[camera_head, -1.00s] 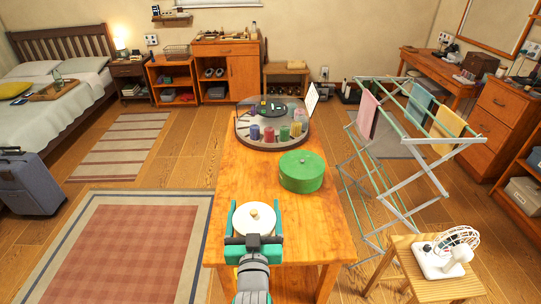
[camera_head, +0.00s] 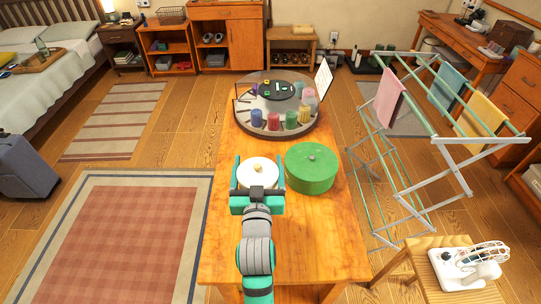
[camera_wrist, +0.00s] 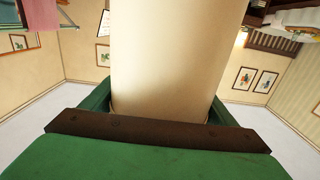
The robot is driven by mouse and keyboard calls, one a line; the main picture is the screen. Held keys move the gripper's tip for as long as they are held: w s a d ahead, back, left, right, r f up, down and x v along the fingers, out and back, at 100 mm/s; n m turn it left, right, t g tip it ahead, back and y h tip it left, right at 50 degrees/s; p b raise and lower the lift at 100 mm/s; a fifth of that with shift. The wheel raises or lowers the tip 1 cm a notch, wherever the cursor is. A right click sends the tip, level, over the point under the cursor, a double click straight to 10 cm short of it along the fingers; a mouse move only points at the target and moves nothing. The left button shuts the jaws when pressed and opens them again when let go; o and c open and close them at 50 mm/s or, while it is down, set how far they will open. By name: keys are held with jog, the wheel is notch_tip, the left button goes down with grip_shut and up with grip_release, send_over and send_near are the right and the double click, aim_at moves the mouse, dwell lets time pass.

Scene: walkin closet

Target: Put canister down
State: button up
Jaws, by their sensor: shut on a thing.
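The canister (camera_head: 259,171) is white and round with a small tan knob on its lid. My gripper (camera_head: 258,182) is shut on it, with a teal finger on either side. In the head view it is over the wooden table (camera_head: 285,240), just left of a green round canister (camera_head: 311,170). I cannot tell whether its base touches the tabletop. In the wrist view the cream canister wall (camera_wrist: 178,60) fills the middle, between the fingers.
A round turntable tray (camera_head: 277,137) with several coloured jars and a clear guard stands at the table's far end. A drying rack (camera_head: 425,130) stands to the right. The near tabletop is bare beside my arm. A stool with a fan (camera_head: 466,268) is at lower right.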

jog(key=w+d+f, duration=0.1)
jog(key=w+f, duration=1)
jog(key=f, duration=0.1)
jog(key=shift+w+d, duration=0.15)
jog(key=shift+w, duration=0.2)
jog(key=shift+f, duration=0.1)
jog(key=o, duration=1.6)
jog(key=shift+c, duration=0.2)
